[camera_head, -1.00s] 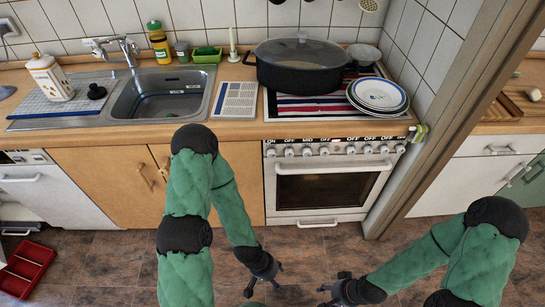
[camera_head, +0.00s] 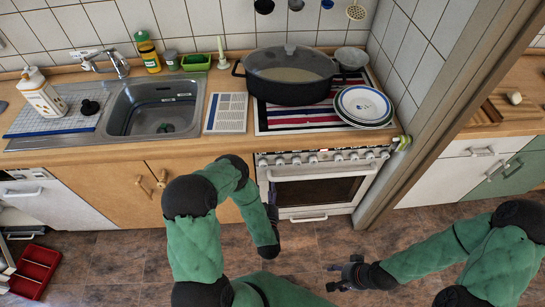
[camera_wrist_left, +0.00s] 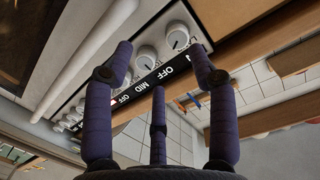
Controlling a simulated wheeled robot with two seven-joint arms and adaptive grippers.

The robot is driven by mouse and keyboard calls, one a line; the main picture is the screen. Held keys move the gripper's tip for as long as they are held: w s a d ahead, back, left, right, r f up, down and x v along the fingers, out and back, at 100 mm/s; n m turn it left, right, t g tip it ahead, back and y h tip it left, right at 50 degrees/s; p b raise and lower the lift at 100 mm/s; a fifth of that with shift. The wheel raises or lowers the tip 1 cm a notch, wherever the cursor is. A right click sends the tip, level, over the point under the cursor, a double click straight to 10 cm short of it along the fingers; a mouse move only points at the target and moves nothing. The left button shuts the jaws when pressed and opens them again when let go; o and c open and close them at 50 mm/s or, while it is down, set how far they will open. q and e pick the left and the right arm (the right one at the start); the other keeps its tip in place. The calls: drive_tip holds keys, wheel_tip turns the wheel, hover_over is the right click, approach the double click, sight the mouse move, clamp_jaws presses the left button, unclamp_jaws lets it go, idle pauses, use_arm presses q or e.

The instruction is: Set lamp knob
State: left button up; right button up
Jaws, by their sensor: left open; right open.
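A row of white stove knobs (camera_head: 312,159) runs along the front panel above the oven door. In the left wrist view, a knob (camera_wrist_left: 178,39) and a neighbouring knob (camera_wrist_left: 146,58) are close, over a black strip reading OFF and MID. I cannot tell which knob is the lamp one. My left gripper (camera_head: 272,212) is in front of the oven, below the panel; its fingers (camera_wrist_left: 160,62) are spread and empty, with the knobs between and beyond the fingertips. My right gripper (camera_head: 337,276) is open and empty, low over the floor.
The oven handle (camera_head: 320,173) sticks out just below the knobs. A large black pot (camera_head: 290,85) and stacked plates (camera_head: 363,104) stand on the stove. A wooden post (camera_head: 440,110) rises right of the oven. A red tray (camera_head: 35,272) lies low at left.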

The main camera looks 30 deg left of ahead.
sight(264, 166)
use_arm(q)
drive_tip(key=shift+t+y, duration=0.4)
drive_tip(key=shift+y, duration=0.1)
drive_tip(key=x, duration=0.3)
drive_tip(key=r+x, duration=0.1)
drive_tip(key=x, duration=0.3)
drive_tip(key=r+x, duration=0.1)
drive_tip(key=x, duration=0.2)
drive_tip(key=shift+a+r+b, duration=0.1)
drive_tip(key=shift+a+b, duration=0.25)
drive_tip(key=shift+w, duration=0.1)
drive_tip(key=c, duration=1.1)
